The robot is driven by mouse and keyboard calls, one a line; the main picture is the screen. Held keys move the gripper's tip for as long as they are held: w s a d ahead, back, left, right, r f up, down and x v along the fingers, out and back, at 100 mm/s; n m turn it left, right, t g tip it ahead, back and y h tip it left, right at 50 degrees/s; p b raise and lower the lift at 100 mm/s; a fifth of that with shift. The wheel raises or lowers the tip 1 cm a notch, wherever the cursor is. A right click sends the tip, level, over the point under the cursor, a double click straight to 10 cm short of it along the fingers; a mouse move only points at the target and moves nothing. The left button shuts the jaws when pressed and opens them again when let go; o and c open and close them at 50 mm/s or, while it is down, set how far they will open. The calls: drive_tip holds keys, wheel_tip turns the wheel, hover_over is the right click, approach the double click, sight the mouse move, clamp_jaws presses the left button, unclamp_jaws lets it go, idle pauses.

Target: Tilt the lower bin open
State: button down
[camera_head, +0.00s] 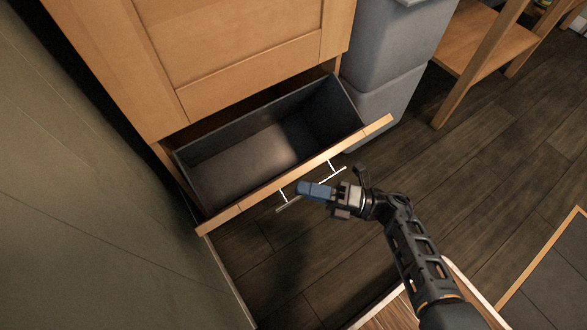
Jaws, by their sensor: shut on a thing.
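The lower bin is a dark grey box (255,160) with a wooden front panel (250,200), at the bottom of a wooden cabinet. It stands open, its front out from the cabinet and its empty inside showing from above. A thin pale bar handle (335,174) is fixed to the outer face of the front by two posts. My gripper (312,190), with blue fingertips, comes from the lower right and is shut on the middle of the handle. The fingertips hide that part of the bar.
The cabinet's upper front (230,50) is closed above the bin. Grey stacked bins (385,105) stand close to its right, beside a wooden shelf unit (485,45). A greenish wall (90,190) is close on the left. Dark floor (440,165) is clear at the right.

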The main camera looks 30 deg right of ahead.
drive_tip(key=shift+s+f+b, duration=0.3)
drive_tip(key=shift+s+f, duration=0.35)
drive_tip(key=shift+s, duration=0.25)
drive_tip(key=shift+s+f+b, duration=0.3)
drive_tip(key=shift+s+f, duration=0.35)
drive_tip(key=shift+s, duration=0.2)
drive_tip(key=c, duration=1.2)
unclamp_jaws()
drive_tip(key=v, duration=0.7)
drive_tip(key=shift+s+d, duration=0.25)
drive_tip(key=shift+d, duration=0.05)
